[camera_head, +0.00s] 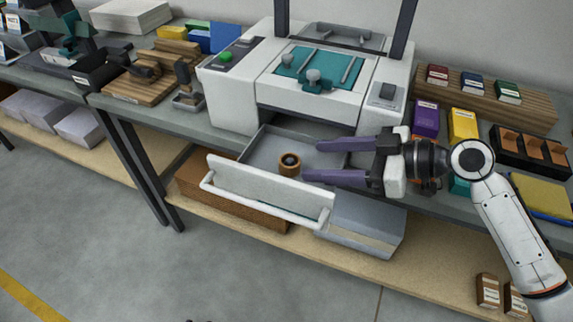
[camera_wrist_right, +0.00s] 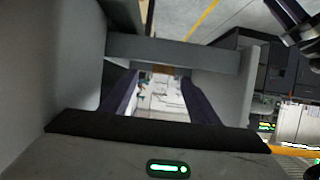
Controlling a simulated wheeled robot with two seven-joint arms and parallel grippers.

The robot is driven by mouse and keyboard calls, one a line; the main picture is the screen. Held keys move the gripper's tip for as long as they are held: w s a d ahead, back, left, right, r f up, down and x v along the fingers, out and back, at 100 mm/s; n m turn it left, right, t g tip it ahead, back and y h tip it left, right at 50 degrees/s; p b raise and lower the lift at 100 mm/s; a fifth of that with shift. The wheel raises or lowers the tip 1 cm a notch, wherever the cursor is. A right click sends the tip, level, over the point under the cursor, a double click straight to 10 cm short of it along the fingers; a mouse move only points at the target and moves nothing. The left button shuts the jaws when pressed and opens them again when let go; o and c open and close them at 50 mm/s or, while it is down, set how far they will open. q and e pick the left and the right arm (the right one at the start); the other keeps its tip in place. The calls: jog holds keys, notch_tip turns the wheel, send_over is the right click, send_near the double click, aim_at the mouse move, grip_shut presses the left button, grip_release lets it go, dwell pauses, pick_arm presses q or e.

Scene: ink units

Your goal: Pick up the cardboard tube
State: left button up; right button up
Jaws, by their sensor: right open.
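The cardboard tube (camera_head: 289,164), short and brown with a dark round opening, stands upright in the grey open drawer (camera_head: 262,153) of the white machine in the head view. My right gripper (camera_head: 315,161) comes in from the right with its two purple fingers spread apart and nothing between them. Its fingertips are just right of the tube in the picture; I cannot tell the height gap. In the right wrist view the two fingers (camera_wrist_right: 160,95) are apart, and I cannot make out the tube there. My left gripper is not in view.
The drawer's white front panel with its handle (camera_head: 265,206) stands toward me. The white machine (camera_head: 325,85) rises behind. Purple (camera_head: 426,118) and yellow boxes (camera_head: 463,126) stand to the right. A lower shelf (camera_head: 440,262) holds a grey bin (camera_head: 365,222).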

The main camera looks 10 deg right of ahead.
aim_at(293, 162)
jog(key=x, duration=0.7)
jog(key=shift+s+a, duration=0.1)
jog(key=shift+a, duration=0.35)
jog(key=c, duration=1.1)
